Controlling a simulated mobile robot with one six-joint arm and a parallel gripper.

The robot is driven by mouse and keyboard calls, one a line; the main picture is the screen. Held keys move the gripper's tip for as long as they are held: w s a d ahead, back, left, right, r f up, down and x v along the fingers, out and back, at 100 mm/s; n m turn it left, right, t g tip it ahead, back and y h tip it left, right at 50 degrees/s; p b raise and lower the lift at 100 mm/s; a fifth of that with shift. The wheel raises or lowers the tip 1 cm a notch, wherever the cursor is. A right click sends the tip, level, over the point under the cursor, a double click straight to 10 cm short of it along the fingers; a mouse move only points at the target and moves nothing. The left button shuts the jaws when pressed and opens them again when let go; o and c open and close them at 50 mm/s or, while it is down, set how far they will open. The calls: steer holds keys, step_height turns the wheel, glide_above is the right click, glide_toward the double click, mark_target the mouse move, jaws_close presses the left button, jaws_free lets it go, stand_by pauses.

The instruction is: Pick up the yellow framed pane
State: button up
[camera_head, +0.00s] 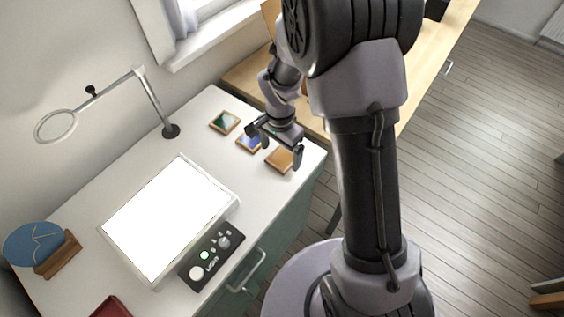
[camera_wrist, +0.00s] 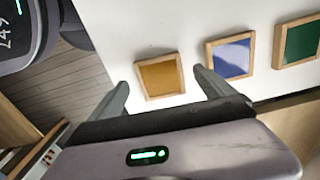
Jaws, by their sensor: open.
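The yellow framed pane (camera_wrist: 160,77), amber in a wooden frame, lies flat on the white worktop. In the wrist view it sits between and just beyond the two fingertips of my gripper (camera_wrist: 162,85). My gripper is open and empty, with the fingers spread wider than the pane. In the head view the yellow pane (camera_head: 280,160) lies near the worktop's right end, and my gripper (camera_head: 274,146) hangs above and beside it. How high the fingertips are above the pane is hard to tell.
A blue framed pane (camera_wrist: 231,57) lies close to my right finger, and a green framed pane (camera_wrist: 300,41) is beyond it. A lit panel (camera_head: 170,218), a control box (camera_head: 212,256), a magnifier (camera_head: 57,126) and a blue disc on a stand (camera_head: 34,243) occupy the rest of the worktop.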

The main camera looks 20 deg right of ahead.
step_height(320, 180, down, 2)
steer(key=shift+f, duration=0.2)
steer(key=shift+r, duration=0.15)
steer(key=shift+c, duration=1.1)
steer(key=c, duration=1.3)
steer(key=shift+r, duration=0.15)
